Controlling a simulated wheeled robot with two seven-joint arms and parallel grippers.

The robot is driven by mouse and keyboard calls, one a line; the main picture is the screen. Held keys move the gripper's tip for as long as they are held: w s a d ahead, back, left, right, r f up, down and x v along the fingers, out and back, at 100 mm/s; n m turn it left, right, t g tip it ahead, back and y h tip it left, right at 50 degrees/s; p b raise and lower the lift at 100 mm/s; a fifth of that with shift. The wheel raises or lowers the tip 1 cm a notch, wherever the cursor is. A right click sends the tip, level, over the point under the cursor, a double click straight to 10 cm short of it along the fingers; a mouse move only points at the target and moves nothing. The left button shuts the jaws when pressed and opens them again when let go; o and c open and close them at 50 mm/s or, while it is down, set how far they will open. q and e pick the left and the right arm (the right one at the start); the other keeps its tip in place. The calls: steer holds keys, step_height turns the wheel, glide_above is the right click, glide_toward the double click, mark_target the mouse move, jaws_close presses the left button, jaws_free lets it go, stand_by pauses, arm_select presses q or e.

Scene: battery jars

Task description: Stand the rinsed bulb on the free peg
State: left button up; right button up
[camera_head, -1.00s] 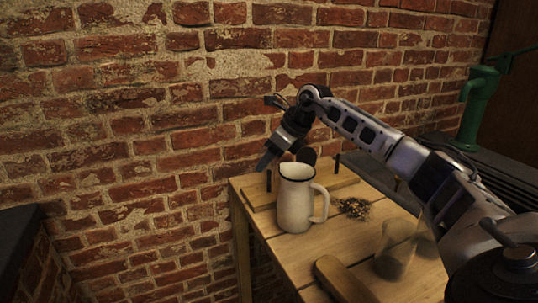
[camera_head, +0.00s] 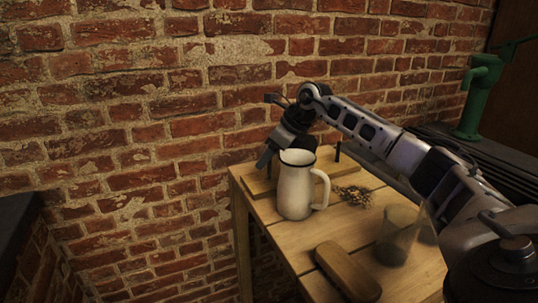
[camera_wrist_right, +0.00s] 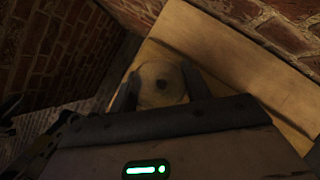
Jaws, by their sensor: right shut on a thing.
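The bulb (camera_wrist_right: 153,73) is a pale, see-through round thing between the two fingers of my right gripper (camera_wrist_right: 160,88) in the right wrist view. A dark spot shows at its middle. In the head view my right gripper (camera_head: 265,160) is shut on it, low over the left end of the peg board (camera_head: 320,169). The bulb is hard to make out there, and I cannot tell whether it touches the board. A dark upright peg (camera_head: 338,151) stands toward the board's right end. The board's left part is partly hidden by the gripper and jug. My left gripper is not in view.
A white jug (camera_head: 295,188) with a dark rim stands just in front of the board. A brick wall rises behind; a green pump (camera_head: 476,100) stands right.

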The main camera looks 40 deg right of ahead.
steer(key=o, duration=1.2)
steer(key=shift+c, duration=0.2)
steer(key=v, duration=1.6)
steer(key=shift+p, duration=0.3)
